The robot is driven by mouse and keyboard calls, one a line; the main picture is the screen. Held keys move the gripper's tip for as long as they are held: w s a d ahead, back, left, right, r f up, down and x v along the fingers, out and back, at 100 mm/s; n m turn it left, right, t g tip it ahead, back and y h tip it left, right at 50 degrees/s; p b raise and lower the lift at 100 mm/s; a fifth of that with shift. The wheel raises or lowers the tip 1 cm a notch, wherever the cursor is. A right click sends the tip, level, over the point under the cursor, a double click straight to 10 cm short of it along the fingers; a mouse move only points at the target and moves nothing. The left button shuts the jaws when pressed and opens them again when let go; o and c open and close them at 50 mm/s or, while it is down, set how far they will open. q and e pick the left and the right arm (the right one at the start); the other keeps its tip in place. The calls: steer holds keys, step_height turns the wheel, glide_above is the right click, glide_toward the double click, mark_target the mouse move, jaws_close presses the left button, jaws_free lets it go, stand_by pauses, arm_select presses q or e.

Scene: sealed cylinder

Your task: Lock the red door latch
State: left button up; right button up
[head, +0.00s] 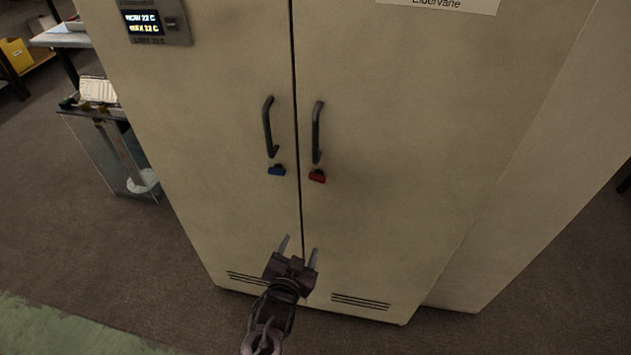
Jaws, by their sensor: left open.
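A tall beige cabinet (400,130) has two closed doors. The red latch (317,176) sits on the right door, just below its dark handle (317,132). A blue latch (277,170) sits on the left door, below the other dark handle (269,127). My left gripper (299,247) is open with nothing between its fingers. In the picture it is below both latches, in front of the door seam and apart from the red latch. The red latch is in plain view, but small. My right gripper is not in view.
A display panel (155,22) is at the cabinet's upper left. A side table with a clear bin (125,160) and a yellow box (16,54) stand to the left. Brown floor (110,250) is clear in front, with a green patch (60,330) at lower left.

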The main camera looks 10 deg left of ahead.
mark_target(317, 178)
arm_select(q)
step_height(317, 178, up, 15)
steer(key=d+n+t, duration=0.1)
steer(key=d+t, duration=0.1)
steer(key=t, duration=0.1)
steer(key=w, duration=0.5)
steer(key=w+p, duration=0.1)
steer(key=w, duration=0.2)
steer(key=shift+w+d, duration=0.15)
steer(key=shift+d, duration=0.1)
steer(key=c, duration=1)
steer(key=n, duration=0.3)
steer(key=shift+d, duration=0.1)
